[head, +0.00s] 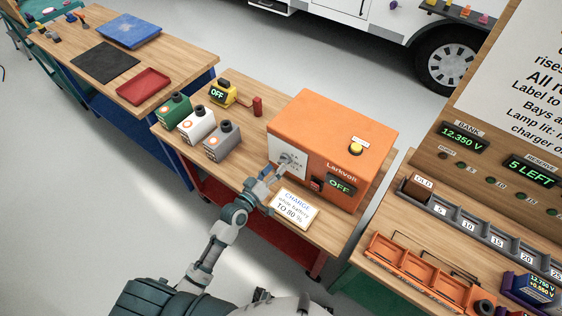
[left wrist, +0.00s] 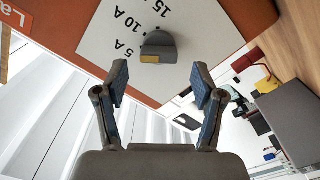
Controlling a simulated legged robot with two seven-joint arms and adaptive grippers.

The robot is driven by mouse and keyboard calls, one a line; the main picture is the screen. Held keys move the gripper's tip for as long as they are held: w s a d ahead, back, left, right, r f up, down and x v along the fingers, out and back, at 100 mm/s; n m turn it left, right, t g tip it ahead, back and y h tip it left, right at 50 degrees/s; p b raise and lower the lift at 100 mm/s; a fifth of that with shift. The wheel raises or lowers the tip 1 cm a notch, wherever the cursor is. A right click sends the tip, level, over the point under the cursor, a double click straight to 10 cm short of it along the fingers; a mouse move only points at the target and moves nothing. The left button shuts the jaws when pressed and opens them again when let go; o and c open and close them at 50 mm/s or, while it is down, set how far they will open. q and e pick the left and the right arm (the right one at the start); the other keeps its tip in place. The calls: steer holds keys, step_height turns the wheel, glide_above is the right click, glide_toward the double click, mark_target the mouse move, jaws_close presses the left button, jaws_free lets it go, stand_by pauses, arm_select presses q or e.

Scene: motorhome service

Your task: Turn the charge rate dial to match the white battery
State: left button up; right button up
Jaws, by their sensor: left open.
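The charge rate dial (left wrist: 160,45) is a dark grey knob with a yellow mark, on a white plate with labels 5 A, 10 A and 15 A. In the left wrist view its yellow mark is on the knob's lower edge. The plate (head: 276,155) is on the orange Larkvolt charger (head: 330,120), whose display reads OFF. My left gripper (left wrist: 160,80) is open, its fingers apart on either side below the dial, with no contact visible. It also shows in the head view (head: 276,172). The white battery (head: 197,128) stands between a green battery (head: 172,111) and a grey battery (head: 222,144).
A card (head: 294,208) reading CHARGE white battery TO 80 % lies before the charger. A yellow meter (head: 224,94) reading OFF and a red object (head: 257,106) stand behind the batteries. At the right, a bench holds an orange tray (head: 415,272).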

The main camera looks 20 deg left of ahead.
mark_target(280, 163)
arm_select(q)
steer(key=x, duration=0.3)
steer(key=shift+w+d, duration=0.1)
steer(key=shift+w, duration=0.3)
arm_select(e)
steer(key=shift+w, duration=0.1)
arm_select(q)
steer(key=c, duration=1.1)
arm_select(e)
steer(key=shift+r, duration=0.1)
arm_select(q)
steer(key=shift+n+p, duration=0.35)
steer(key=shift+n, duration=0.25)
steer(key=shift+c, duration=0.2)
arm_select(e)
steer(key=shift+s+d+f, duration=0.1)
steer(key=shift+s+f, duration=0.05)
steer(key=shift+s, duration=0.35)
steer(key=shift+s+d+f, duration=0.1)
steer(key=shift+s, duration=0.35)
arm_select(q)
steer(key=o, duration=1.1)
steer(key=shift+f, duration=0.1)
steer(key=shift+o, duration=0.2)
